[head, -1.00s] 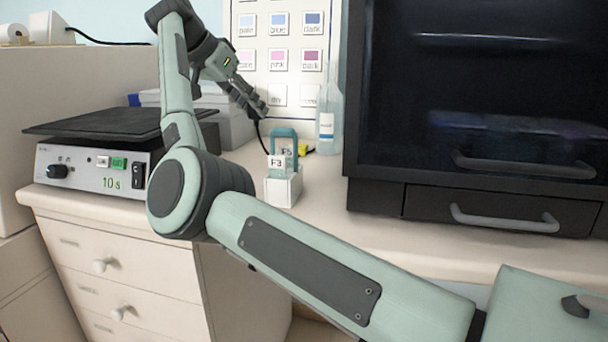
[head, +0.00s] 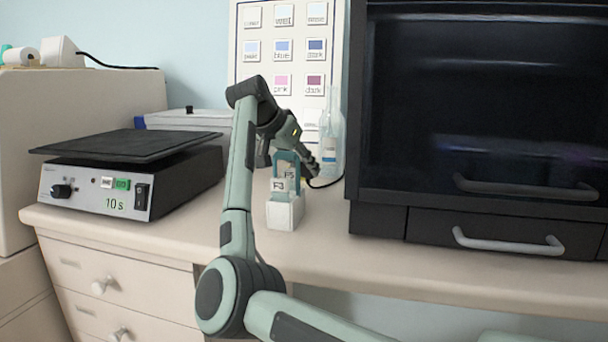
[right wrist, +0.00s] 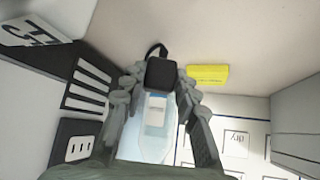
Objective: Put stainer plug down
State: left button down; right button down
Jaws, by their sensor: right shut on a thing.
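My right gripper (head: 312,168) is low over the counter, right of and behind the white slide holder (head: 285,212) and in front of the bottle. In the right wrist view my right gripper (right wrist: 160,95) is shut on a black plug (right wrist: 161,72), with a dark cable loop at its far end. The plug itself is hard to make out in the head view; its black cable (head: 328,186) curves along the counter to the right. Whether the plug touches the counter I cannot tell. My left gripper is out of view.
The holder carries a teal-handled rack with tags. A clear bottle (head: 329,150) stands behind the gripper. A yellow block (right wrist: 207,75) lies beside the plug in the wrist view, and a socket (right wrist: 77,147) shows at lower left. A platform device (head: 95,190) stands left; a black cabinet (head: 480,110) stands right.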

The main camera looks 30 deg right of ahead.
notch_tip(320, 180, down, 2)
jog(key=shift+f, duration=0.7)
jog(key=c, duration=1.6)
grip_release()
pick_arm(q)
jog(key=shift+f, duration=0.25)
pick_arm(e)
jog(key=o, duration=0.5)
jog(key=shift+c, duration=0.2)
